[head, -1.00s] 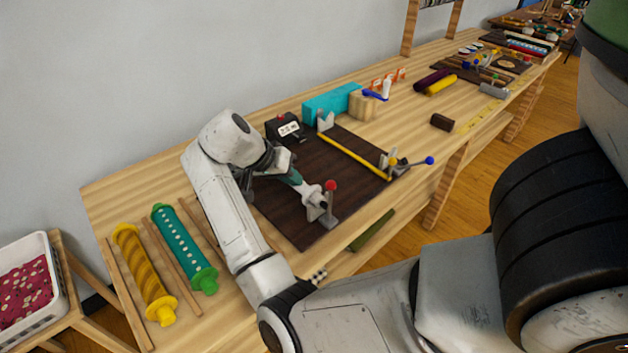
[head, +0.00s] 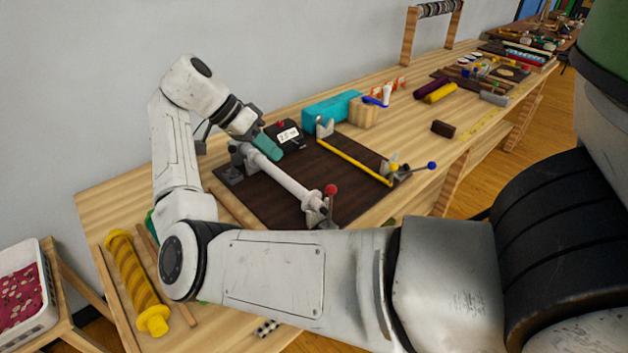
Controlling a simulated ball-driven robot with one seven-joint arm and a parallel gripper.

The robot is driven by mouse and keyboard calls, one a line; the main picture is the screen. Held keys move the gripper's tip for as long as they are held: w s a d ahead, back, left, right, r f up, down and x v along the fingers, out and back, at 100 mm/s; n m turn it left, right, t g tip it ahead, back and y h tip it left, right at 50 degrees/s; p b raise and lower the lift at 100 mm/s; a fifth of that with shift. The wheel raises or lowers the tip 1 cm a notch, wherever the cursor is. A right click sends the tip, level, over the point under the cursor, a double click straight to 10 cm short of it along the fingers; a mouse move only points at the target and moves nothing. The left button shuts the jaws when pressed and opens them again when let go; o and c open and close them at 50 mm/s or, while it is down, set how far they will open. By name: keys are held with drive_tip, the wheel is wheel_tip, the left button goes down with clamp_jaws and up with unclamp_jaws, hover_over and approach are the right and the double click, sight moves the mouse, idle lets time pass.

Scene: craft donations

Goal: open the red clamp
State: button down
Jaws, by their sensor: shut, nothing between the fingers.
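The red clamp (head: 315,207) is a small grey clamp with a red ball knob (head: 331,190) at the front edge of a dark brown board (head: 250,199). The knob stands above the clamp body. A pale grey rod (head: 288,184) runs from a dark bracket (head: 231,175) at the board's left to this clamp. I cannot tell how tightly the clamp grips it. My gripper (head: 270,149), with teal fingers, is shut and empty over the rod's far end. It is well behind and left of the red knob. Whether it touches the rod is unclear.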

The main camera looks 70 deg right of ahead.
drive_tip(key=shift+f, duration=0.1)
drive_tip(key=s+f+p, duration=0.2)
drive_tip(key=s+f, duration=0.4)
drive_tip(key=s, duration=0.3)
drive_tip(key=shift+s+d+f, duration=0.35)
drive_tip(key=shift+f, duration=0.05)
drive_tip(key=shift+s, duration=0.1)
